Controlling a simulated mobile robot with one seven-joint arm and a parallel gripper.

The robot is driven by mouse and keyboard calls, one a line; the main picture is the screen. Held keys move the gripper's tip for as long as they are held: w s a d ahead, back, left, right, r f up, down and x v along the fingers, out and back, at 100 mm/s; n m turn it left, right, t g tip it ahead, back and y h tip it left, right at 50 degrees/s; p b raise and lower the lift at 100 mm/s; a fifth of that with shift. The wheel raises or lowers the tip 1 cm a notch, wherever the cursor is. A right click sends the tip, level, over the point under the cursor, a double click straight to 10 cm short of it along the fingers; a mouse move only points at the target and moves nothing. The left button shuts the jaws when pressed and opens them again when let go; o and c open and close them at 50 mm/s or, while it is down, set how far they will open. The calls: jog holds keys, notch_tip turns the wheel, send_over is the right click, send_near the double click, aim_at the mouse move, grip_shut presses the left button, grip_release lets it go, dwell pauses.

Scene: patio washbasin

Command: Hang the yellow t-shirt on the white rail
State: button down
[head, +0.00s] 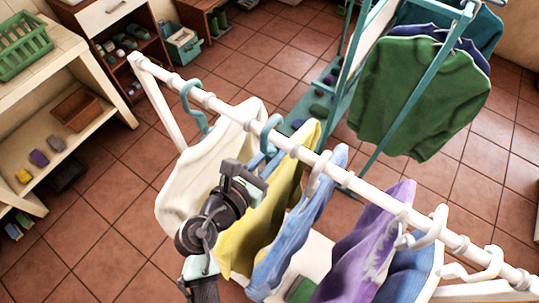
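The yellow t-shirt (245,238) hangs upright on a teal hanger (269,129). Its hook overlaps the white rail (228,109) and appears to loop over it; whether the rail bears its weight I cannot tell. The shirt is between a cream garment on its left and a light blue one on its right. My gripper (254,180) is at the upper left side of the yellow shirt, close to its shoulder and below the rail. Its fingertips are partly hidden, so its opening and any hold on the hanger are unclear.
The cream garment (197,178), light blue garment (298,228) and purple garment (358,252) hang along the rail. A teal rack with a green sweater (415,100) stands behind. A shelf unit (75,95) stands at the left. Tiled floor (95,215) is clear between.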

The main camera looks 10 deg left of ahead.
jog(key=shift+w+d, duration=0.1)
jog(key=shift+w, duration=0.1)
jog(key=shift+f, duration=0.1)
dwell(0.4)
jog(key=shift+f+b, duration=0.9)
jog(key=shift+f, duration=0.25)
jog(key=c, duration=0.7)
grip_release()
jog(key=shift+s, duration=0.1)
jog(key=s+a, duration=0.1)
jog(key=s, duration=0.2)
jog(key=s+a+p, duration=0.1)
jog(key=s+a, duration=0.1)
jog(key=s, duration=0.2)
jog(key=s+a, duration=0.1)
jog(key=s, duration=0.3)
jog(key=shift+a+p, duration=0.3)
jog(key=shift+p, duration=0.1)
